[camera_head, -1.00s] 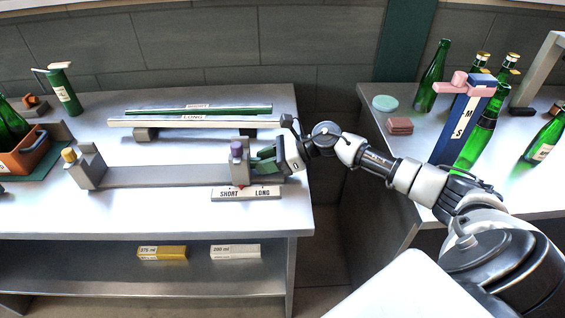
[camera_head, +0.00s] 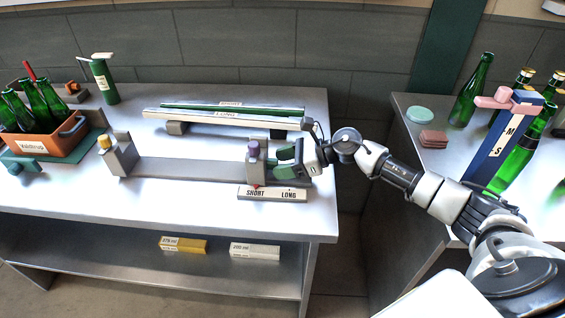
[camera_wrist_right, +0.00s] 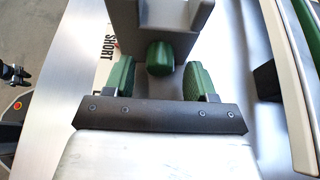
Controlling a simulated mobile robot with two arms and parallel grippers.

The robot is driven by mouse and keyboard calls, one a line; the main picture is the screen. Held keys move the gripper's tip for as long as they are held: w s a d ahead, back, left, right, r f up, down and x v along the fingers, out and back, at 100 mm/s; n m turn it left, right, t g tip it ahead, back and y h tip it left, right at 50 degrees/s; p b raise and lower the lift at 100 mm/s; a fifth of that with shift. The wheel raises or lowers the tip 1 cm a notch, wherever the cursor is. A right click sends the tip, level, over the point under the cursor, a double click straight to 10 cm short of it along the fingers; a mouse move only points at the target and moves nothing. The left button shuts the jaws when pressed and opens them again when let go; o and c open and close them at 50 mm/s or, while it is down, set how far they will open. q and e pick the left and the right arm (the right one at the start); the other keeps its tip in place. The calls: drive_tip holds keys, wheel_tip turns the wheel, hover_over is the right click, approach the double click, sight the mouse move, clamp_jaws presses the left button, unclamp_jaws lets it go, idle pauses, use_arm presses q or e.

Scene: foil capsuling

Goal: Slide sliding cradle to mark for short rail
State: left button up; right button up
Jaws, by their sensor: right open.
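The sliding cradle (camera_head: 255,165), a grey block with a purple knob on top, stands at the right part of the grey rail base (camera_head: 185,172). Its red pointer (camera_head: 257,186) is at the SHORT end of the SHORT/LONG mark plate (camera_head: 273,193). My right gripper (camera_head: 283,153) is at the cradle's right side. In the right wrist view, its green fingers (camera_wrist_right: 159,68) are apart, one on each side of the cradle's green knob (camera_wrist_right: 160,52), with gaps visible. The cradle (camera_wrist_right: 160,15) also shows there beyond the fingers.
A fixed end block (camera_head: 121,157) with a yellow knob is at the base's left end. Behind lie the LONG rail (camera_head: 185,115) and SHORT rail (camera_head: 200,106) on supports. An orange bottle crate (camera_head: 58,143) is left. A second table with bottles (camera_head: 470,90) is right, beyond a gap.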

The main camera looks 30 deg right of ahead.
drive_tip(key=b+v, duration=0.2)
drive_tip(key=v, duration=0.7)
drive_tip(key=shift+s+d, duration=0.2)
drive_tip(key=shift+d, duration=0.2)
drive_tip(key=shift+s+d+r, duration=0.15)
drive_tip(key=shift+d+r, duration=0.1)
